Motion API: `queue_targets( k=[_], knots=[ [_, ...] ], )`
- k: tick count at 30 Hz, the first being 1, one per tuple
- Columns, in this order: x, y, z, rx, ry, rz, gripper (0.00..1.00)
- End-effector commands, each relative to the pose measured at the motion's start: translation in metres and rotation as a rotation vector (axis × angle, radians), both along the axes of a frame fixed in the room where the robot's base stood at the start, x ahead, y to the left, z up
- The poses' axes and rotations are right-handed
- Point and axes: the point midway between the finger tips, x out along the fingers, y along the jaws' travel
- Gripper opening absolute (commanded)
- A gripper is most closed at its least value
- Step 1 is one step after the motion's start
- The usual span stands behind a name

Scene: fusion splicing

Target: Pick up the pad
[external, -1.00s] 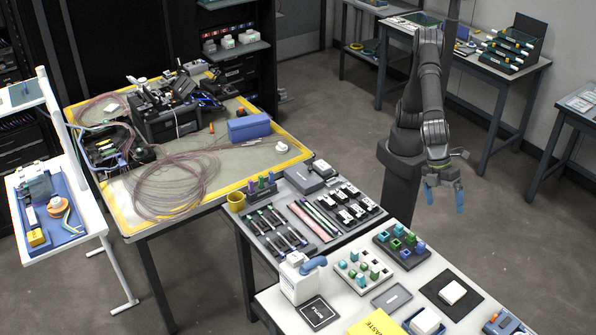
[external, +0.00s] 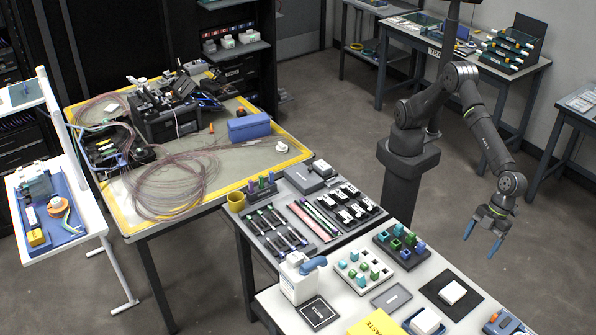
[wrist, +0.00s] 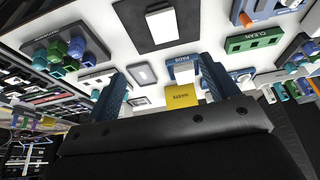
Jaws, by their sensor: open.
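A blue box labelled "PADS" (wrist: 183,74) lies between my fingers' lines of view in the wrist view, with white material in it. In the external view this blue box (external: 411,326) is at the bottom edge, partly cut off, with a white pad (external: 428,319) in it. A white block (external: 452,291) lies on a dark mat; it also shows at the top of the wrist view (wrist: 162,26). I cannot tell if that block is also a pad. My gripper (external: 482,239) is open and empty, pointing down above and beyond the bench's right edge.
A tray of coloured caps (external: 402,245), a grey plate (external: 391,298) and a yellow waste item (external: 377,325) are on the white bench. A green "CLEAN" holder (wrist: 254,42) is at the right in the wrist view. Open floor lies beyond the bench.

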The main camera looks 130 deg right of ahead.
Motion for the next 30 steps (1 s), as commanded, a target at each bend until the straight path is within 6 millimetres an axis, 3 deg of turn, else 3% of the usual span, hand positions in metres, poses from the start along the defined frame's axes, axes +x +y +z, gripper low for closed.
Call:
queue_targets(
  k=[5,18,30],
  knots=[
    [0.006,0.003,-0.021,-0.006,-0.015,-0.003,0.80],
    [0.040,0.003,-0.103,-0.005,-0.014,-0.001,0.80],
    [0.052,0.005,-0.130,-0.005,-0.013,-0.002,0.80]
  ],
)
